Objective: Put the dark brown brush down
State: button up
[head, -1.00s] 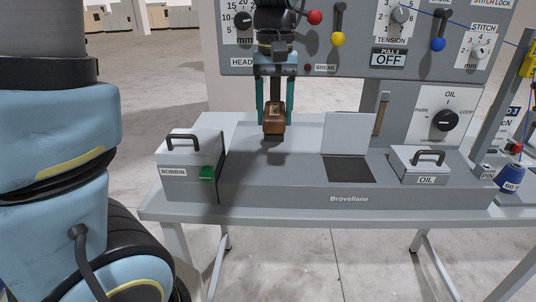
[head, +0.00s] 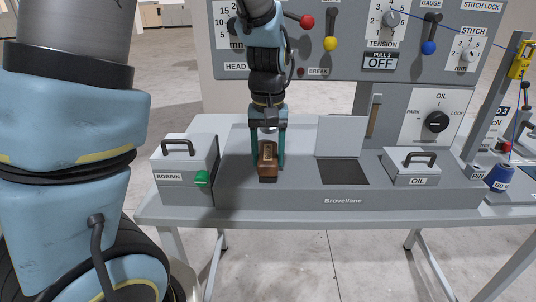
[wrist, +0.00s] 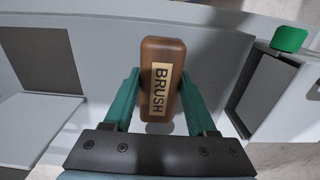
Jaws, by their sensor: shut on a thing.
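The dark brown brush (head: 267,160) is a wooden block with a pale label. In the wrist view the brush (wrist: 162,80) shows the word BRUSH on its label. My gripper (head: 268,158) has its teal fingers on both sides of the brush and is shut on it. The brush is low over the grey machine bed (head: 300,190), between the bobbin box and the square dark opening. I cannot tell whether its underside touches the bed.
The bobbin box (head: 183,170) with a handle and green latch stands left. The dark opening (head: 343,172) with a raised lid (head: 339,136) and the oil box (head: 411,168) are right. The control panel (head: 350,40) rises behind. Bare bed surrounds the brush.

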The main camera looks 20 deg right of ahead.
aim_at(268, 154)
jog(key=shift+f, duration=0.2)
jog(key=o, duration=1.3)
jog(key=shift+r, duration=0.15)
notch_tip(268, 154, up, 12)
jog(key=shift+r+b, duration=0.1)
jog(key=shift+b, duration=0.45)
jog(key=shift+s, duration=0.1)
